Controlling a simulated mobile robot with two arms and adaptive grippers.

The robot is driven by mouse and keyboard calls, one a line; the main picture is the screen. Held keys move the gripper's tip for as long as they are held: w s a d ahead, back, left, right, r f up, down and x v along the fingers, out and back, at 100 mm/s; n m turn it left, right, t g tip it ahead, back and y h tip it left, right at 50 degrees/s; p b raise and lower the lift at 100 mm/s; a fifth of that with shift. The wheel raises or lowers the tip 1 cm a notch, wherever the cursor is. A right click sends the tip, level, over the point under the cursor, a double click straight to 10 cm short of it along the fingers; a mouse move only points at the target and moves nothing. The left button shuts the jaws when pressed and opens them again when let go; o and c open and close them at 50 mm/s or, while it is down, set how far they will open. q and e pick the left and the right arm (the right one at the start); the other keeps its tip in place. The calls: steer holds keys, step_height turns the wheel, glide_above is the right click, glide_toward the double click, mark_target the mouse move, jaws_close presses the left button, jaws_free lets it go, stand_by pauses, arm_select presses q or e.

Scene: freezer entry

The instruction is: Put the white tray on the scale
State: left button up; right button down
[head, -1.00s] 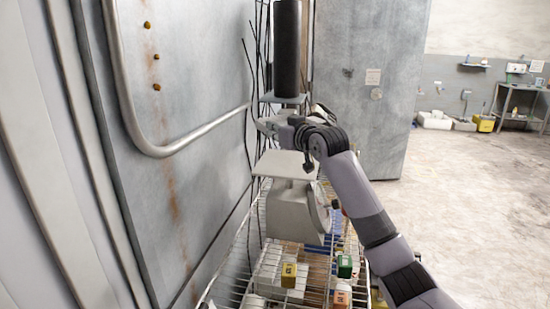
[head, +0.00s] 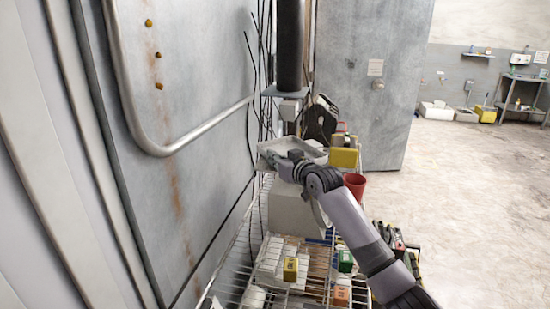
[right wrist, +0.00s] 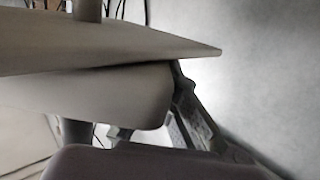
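A white tray (head: 312,149) with a raised rim is over the top of the scale (head: 297,210), a pale boxy body on the wire rack. It covers the scale's flat plate in the head view. My right gripper (head: 277,161) is at the tray's near side and looks shut on it. In the right wrist view a finger (right wrist: 187,110) meets the corner of a pale panel, which lies close against another flat panel; I cannot tell for certain which is tray and which is plate. Whether the tray's full weight rests on the scale is unclear. My left gripper is out of view.
The wire rack (head: 235,278) holds small boxes, including a yellow one (head: 290,270) and a green one (head: 345,262). A red cup (head: 356,186) and a larger yellow box (head: 343,158) are just right of the scale. A metal wall is close on the left; open floor is right.

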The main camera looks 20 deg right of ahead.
steer(key=c, duration=1.8)
jaws_free()
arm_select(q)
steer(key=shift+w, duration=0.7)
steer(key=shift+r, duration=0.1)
arm_select(e)
steer(key=shift+s+d, duration=0.15)
steer(key=shift+s, duration=0.45)
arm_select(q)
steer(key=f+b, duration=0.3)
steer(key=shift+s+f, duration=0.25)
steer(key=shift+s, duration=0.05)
arm_select(e)
steer(key=v, duration=1)
steer(key=shift+s, duration=0.4)
